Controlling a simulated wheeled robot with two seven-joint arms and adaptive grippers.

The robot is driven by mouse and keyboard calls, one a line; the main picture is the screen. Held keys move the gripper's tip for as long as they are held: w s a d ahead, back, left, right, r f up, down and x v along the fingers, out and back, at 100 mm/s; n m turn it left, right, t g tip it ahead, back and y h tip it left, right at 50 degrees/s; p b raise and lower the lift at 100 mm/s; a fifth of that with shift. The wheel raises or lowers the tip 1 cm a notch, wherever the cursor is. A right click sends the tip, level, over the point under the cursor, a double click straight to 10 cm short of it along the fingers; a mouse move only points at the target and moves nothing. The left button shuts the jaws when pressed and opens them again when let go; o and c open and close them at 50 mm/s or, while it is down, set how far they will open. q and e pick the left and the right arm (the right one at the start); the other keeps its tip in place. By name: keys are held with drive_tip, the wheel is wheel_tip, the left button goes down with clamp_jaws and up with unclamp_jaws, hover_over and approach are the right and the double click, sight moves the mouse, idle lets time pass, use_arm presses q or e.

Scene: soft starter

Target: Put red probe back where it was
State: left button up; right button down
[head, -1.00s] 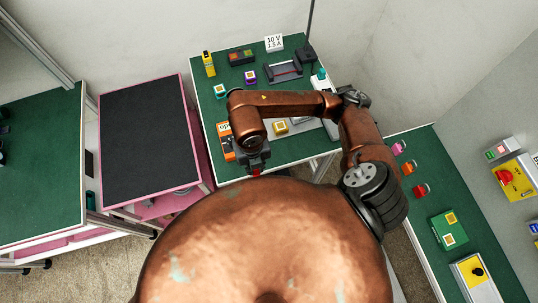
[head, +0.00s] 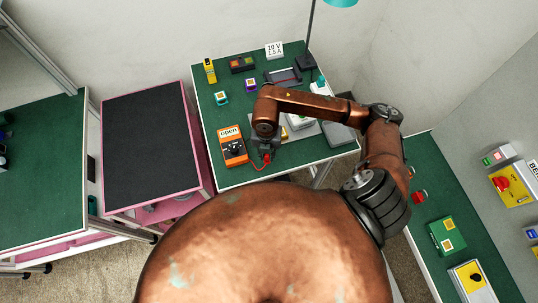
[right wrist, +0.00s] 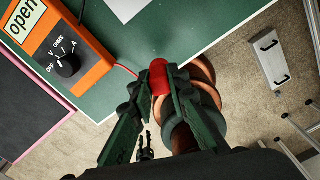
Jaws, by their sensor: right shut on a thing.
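The red probe (right wrist: 159,77) is between the fingers of my right gripper (right wrist: 157,92), which is shut on it. In the head view the gripper (head: 265,156) holds the probe near the front edge of the green table, just right of the orange multimeter (head: 233,150). A thin red lead runs from the multimeter to the probe. The multimeter also shows in the right wrist view (right wrist: 85,62), with "open" on its display and a dark dial. Most of the probe's length is hidden by the fingers. My left gripper is not in view.
A grey plate (head: 339,135) lies at the right. A black-topped pink cart (head: 148,145) stands left. Bare green surface lies around the multimeter.

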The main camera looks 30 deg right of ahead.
drive_tip(key=shift+w+d+f, duration=0.3)
drive_tip(key=shift+d+f, duration=0.1)
drive_tip(key=shift+f, duration=0.2)
drive_tip(key=shift+w+d+f, duration=0.3)
drive_tip(key=shift+d+f, duration=0.05)
drive_tip(key=shift+f, duration=0.2)
wheel_tip(320, 180, down, 3)
drive_tip(key=shift+p, duration=0.55)
drive_tip(key=shift+f, duration=0.1)
drive_tip(key=shift+f, duration=0.15)
drive_tip(key=c, duration=1.8)
unclamp_jaws()
drive_tip(key=shift+c, duration=0.2)
